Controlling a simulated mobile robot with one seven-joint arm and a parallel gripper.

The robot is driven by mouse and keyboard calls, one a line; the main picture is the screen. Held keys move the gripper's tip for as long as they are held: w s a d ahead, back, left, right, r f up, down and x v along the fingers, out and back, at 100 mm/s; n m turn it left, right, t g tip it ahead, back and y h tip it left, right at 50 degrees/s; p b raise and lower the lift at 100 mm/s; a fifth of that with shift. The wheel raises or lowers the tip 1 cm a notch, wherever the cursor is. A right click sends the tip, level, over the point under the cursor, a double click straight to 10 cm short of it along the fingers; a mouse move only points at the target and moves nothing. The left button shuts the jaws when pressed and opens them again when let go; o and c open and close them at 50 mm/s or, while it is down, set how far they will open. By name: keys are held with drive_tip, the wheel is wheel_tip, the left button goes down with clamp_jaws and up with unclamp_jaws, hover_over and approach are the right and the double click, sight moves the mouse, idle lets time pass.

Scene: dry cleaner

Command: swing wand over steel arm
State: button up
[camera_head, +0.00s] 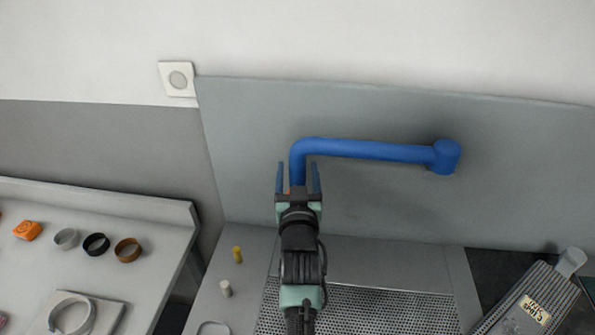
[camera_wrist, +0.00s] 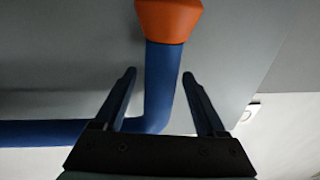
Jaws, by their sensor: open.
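The wand is a blue pipe (camera_head: 370,150) in front of a grey panel. It runs from a blue round pivot (camera_head: 446,157) at the right to a bend at the left, then turns down behind my gripper. In the wrist view, the wand's short end (camera_wrist: 160,85) carries an orange tip (camera_wrist: 169,20). My gripper (camera_head: 298,168) is open at this bent end. In the wrist view, the short end shows between my fingers (camera_wrist: 159,74), with gaps on both sides. I cannot tell for sure which part is the steel arm; a perforated metal plate (camera_head: 360,305) lies below.
A grey ribbed piece with a label (camera_head: 535,310) lies at the lower right. A yellow peg (camera_head: 237,254) and a white peg (camera_head: 226,288) stand left of my arm. A side table (camera_head: 150,208) holds several rings. The panel (camera_head: 520,150) rises behind the wand.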

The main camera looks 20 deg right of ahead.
clamp_jaws()
idle(1.4)
